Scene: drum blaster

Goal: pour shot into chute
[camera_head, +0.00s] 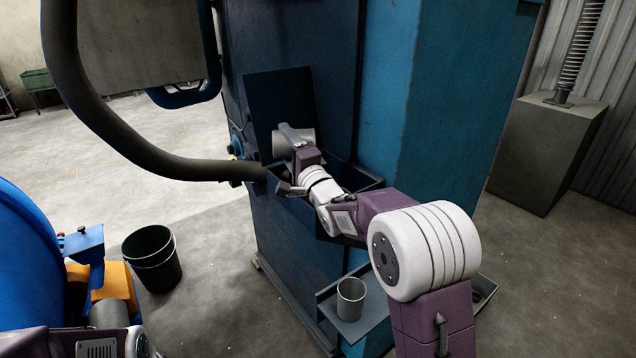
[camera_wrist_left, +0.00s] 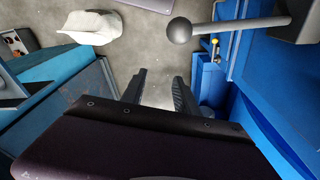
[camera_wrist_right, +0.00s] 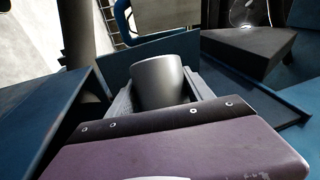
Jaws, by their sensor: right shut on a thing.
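My right gripper (camera_head: 294,138) is shut on a grey metal cup (camera_head: 282,145), which lies tipped on its side over the open chute (camera_head: 368,181) of the blue machine. In the right wrist view the cup (camera_wrist_right: 158,84) sits between the two fingers (camera_wrist_right: 160,95); its mouth and any shot in it are hidden. A second grey cup (camera_head: 350,299) stands upright on the low shelf. My left gripper (camera_wrist_left: 157,90) is open and empty over the floor in the left wrist view; its fingers do not show in the head view.
The raised chute lid (camera_head: 278,96) stands behind the held cup. A thick dark hose (camera_head: 130,150) runs in from the left beside the chute. A black bucket (camera_head: 152,262) stands on the floor. A blue round machine (camera_head: 25,260) is at the left near my left arm.

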